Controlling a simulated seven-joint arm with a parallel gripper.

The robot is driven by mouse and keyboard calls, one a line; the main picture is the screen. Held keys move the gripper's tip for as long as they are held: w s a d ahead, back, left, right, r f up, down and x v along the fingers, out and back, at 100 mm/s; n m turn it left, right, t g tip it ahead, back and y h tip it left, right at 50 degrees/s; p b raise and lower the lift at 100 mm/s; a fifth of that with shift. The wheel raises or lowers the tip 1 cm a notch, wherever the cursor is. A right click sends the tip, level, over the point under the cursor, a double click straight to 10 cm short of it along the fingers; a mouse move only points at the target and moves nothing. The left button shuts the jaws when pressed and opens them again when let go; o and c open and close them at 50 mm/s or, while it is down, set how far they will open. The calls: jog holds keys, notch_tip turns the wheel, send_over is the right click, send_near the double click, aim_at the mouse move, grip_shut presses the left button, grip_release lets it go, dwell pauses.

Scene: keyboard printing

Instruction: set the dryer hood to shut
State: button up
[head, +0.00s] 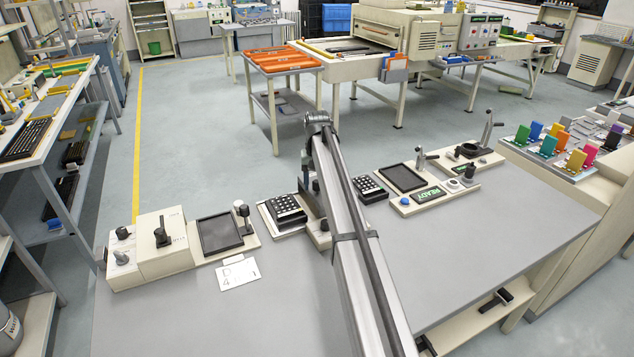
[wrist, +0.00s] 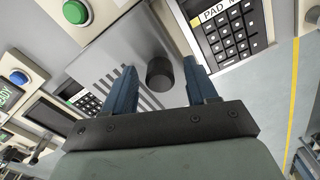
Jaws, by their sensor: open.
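In the wrist view, a grey slotted cover (wrist: 118,62), which looks like the dryer hood, carries a round black knob (wrist: 160,75). My gripper (wrist: 161,71) is open, with its two blue fingers on either side of the knob. Whether the fingers touch the knob is unclear. The hood's angle, open or shut, cannot be told from this close view. In the head view, my arm covers most of the hood's place between two keypads, and my gripper is hidden behind it.
Keypads stand left (head: 285,210) and right (head: 370,189) of my arm. A green button (wrist: 76,12) sits near the cover in the wrist view. A control box (head: 160,248) stands at left and a READY panel (head: 427,195) at right. The front grey tabletop (head: 200,325) is mostly clear.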

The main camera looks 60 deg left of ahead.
jog(key=shift+c, duration=0.4)
grip_shut()
jog(key=shift+s, duration=0.1)
jog(key=s, duration=1.5)
jog(key=shift+s, duration=0.25)
jog(key=shift+c, duration=0.9)
grip_release()
jog(key=shift+o, duration=1.3)
